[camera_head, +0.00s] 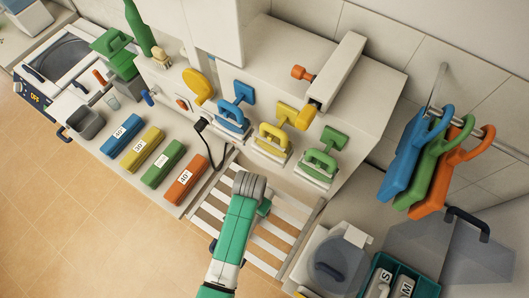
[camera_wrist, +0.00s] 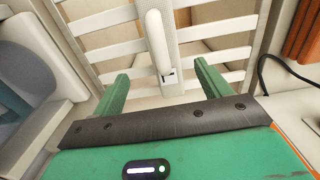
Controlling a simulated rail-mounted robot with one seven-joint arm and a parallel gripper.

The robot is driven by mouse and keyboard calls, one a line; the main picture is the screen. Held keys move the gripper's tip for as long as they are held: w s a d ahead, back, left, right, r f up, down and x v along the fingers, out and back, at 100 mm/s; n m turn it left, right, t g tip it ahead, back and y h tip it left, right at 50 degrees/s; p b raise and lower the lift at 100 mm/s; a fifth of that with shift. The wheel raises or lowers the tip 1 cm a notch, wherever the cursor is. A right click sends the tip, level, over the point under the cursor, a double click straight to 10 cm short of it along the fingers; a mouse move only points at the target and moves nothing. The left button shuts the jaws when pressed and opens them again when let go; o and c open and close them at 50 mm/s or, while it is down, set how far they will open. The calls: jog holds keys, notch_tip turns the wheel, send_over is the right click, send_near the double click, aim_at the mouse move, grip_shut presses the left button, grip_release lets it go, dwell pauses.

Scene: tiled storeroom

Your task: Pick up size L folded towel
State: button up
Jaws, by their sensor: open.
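In the head view a teal crate (camera_head: 424,287) at the bottom right edge holds white folded items; one label reads S (camera_head: 384,284) and another reads M (camera_head: 405,286). I see no label L; the crate is cut off by the frame. My gripper (camera_wrist: 162,84) shows in the wrist view with its two green fingers wide apart and nothing held between them. A white handle on the slatted rack (camera_wrist: 110,52) lies beyond the fingers. In the head view my arm is over the rack, left of the crate, and the fingertips are not clear.
A white machine with a round lid (camera_head: 338,258) stands between rack and crate. Labelled blue, yellow, green and orange blocks (camera_head: 185,180) line the counter at left. Coloured clamp-like tools (camera_head: 275,138) stand behind the rack. Boards hang from a rail (camera_head: 484,132) at right. A black cable (camera_wrist: 285,62) runs nearby.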

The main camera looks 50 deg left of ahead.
jog(key=shift+w+f, duration=0.1)
jog(key=shift+w, duration=0.05)
jog(key=shift+f, duration=0.1)
jog(key=shift+s+f, duration=0.2)
jog(key=shift+f, duration=0.45)
jog(key=shift+s+f, duration=0.2)
jog(key=shift+f, duration=0.4)
jog(key=f, duration=0.5)
jog(key=shift+w+a, duration=0.15)
jog(key=shift+a, duration=0.05)
jog(key=c, duration=1.2)
jog(key=shift+r, duration=0.1)
